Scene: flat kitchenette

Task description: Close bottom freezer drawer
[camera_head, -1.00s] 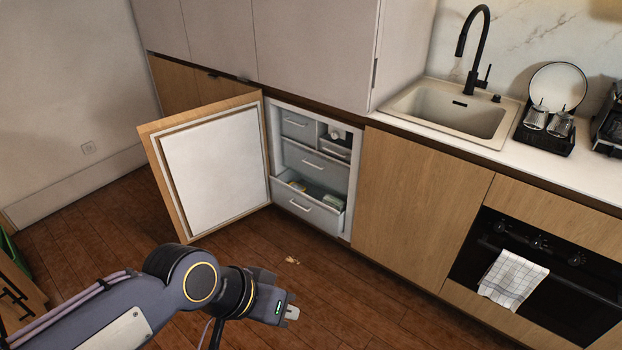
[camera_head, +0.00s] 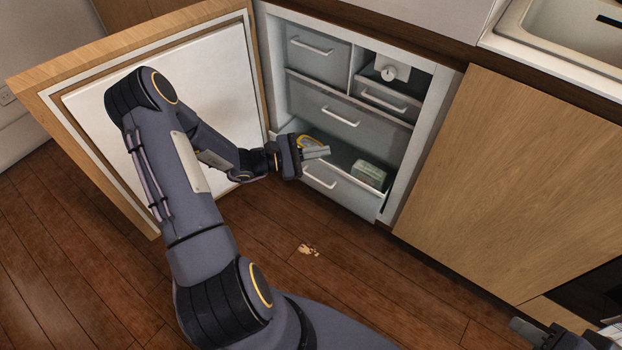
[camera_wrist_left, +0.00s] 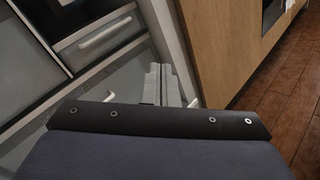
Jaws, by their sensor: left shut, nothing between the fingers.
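The bottom freezer drawer (camera_head: 350,193) is grey with a white handle (camera_head: 318,178). It stands partly pulled out, and its inside shows from above. A pale green box (camera_head: 370,173) lies in its right part, and something yellow (camera_head: 306,140) shows behind my left gripper. My left gripper (camera_head: 322,152) is shut and empty at the drawer's upper front edge, left of its middle; I cannot tell whether it touches. Its closed fingers (camera_wrist_left: 160,84) also show in the left wrist view. My right gripper (camera_head: 522,328) is partly in view at the bottom right, its jaws unclear.
The open freezer door (camera_head: 185,110) stands left, close behind my left arm. The middle drawer (camera_head: 345,112) and upper left drawer (camera_head: 318,50) look shut. A wooden cabinet front (camera_head: 520,180) is on the right. A small light scrap (camera_head: 308,249) lies on the floor.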

